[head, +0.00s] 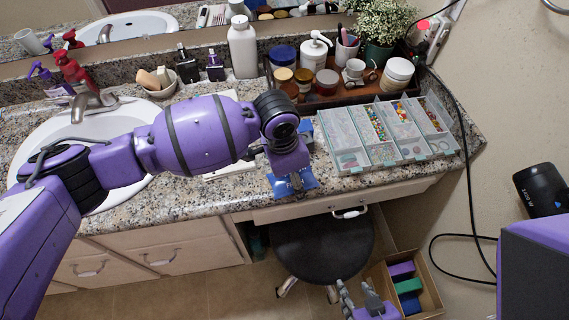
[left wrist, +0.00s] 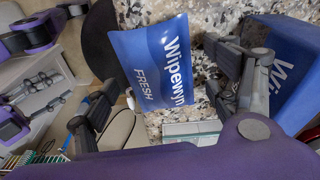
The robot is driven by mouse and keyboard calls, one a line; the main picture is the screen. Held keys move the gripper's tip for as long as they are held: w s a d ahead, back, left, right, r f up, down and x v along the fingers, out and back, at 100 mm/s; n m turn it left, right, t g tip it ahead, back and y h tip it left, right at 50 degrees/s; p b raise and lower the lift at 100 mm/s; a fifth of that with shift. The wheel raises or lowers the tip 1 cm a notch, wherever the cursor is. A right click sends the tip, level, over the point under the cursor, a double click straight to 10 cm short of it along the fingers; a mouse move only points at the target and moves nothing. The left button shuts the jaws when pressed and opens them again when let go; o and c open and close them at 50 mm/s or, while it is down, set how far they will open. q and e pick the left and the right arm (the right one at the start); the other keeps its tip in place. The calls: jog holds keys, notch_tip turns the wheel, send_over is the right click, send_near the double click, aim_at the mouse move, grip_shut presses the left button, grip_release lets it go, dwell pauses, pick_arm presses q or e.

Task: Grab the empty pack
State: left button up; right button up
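A flat blue pack (head: 296,184) lies at the counter's front edge, partly under my left gripper (head: 293,178) in the head view. In the left wrist view this pack (left wrist: 155,62) reads "Wipewyn FRESH" and looks thin. My left gripper (left wrist: 160,75) is open, its fingers apart on either side of the pack, with no clear grip on it. A second, fuller blue pack (left wrist: 290,75) stands at the right of that view, and a bit of it (head: 306,130) shows behind my left wrist in the head view. My right gripper (head: 360,300) is low in front of the counter, open and empty.
A clear compartment box (head: 350,160) with beads stands right of the packs. Behind are a wooden tray (head: 325,98) of jars and a white bottle (head: 242,45). The sink (head: 120,118) is at left. A dark stool (head: 320,245) and a cardboard box (head: 430,295) are below.

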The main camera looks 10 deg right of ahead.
pick_arm(q)
jog(key=c, duration=0.7)
jog(key=shift+r, duration=0.1)
